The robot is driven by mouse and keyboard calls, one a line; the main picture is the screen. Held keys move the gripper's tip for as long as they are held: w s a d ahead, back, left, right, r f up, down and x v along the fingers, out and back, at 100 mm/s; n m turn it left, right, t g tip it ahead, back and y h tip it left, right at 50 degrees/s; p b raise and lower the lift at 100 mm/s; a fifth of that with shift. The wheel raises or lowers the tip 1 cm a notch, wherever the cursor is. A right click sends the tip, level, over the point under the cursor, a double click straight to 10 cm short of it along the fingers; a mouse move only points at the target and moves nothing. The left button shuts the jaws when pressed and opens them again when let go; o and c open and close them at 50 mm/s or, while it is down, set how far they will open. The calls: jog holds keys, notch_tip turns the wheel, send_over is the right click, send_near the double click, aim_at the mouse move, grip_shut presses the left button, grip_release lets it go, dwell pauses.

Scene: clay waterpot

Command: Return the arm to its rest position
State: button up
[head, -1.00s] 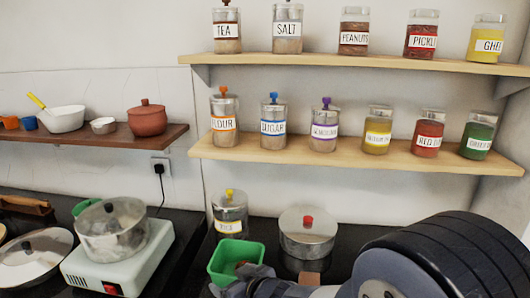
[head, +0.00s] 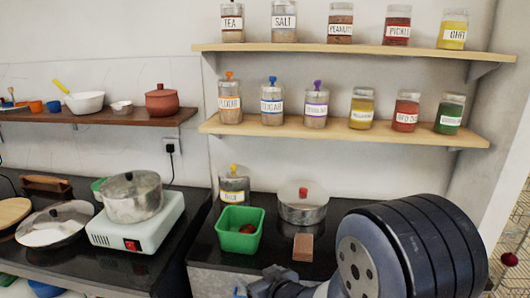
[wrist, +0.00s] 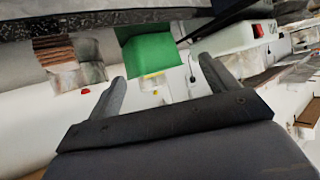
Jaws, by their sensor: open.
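My arm (head: 410,250) is at the lower right of the head view, in front of the counter. My gripper (head: 268,283) shows at the bottom edge there, partly cut off, below the green tub (head: 240,229). In the wrist view my gripper (wrist: 160,68) has its two fingers spread wide apart with nothing held between them. The wrist picture appears turned over, and the green tub (wrist: 150,62) shows beyond the fingers.
A brown block (head: 303,247) and a lidded steel pot (head: 302,211) stand right of the tub. A stove (head: 140,225) with a pot is at left. Shelves of jars (head: 345,128) hang above. A reddish-brown pot (head: 161,102) is on the left shelf. Floor shows at right.

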jog(key=shift+m+t+h, duration=0.3)
jog(key=shift+m+h, duration=0.4)
jog(key=shift+w+d+f+b, duration=0.2)
jog(key=shift+d+f, duration=0.6)
jog(key=shift+d, duration=0.15)
jog(key=shift+w+d+f+b, duration=0.15)
jog(key=shift+d+f+b, duration=0.05)
jog(key=shift+d+f, duration=0.65)
jog(key=shift+d, duration=0.15)
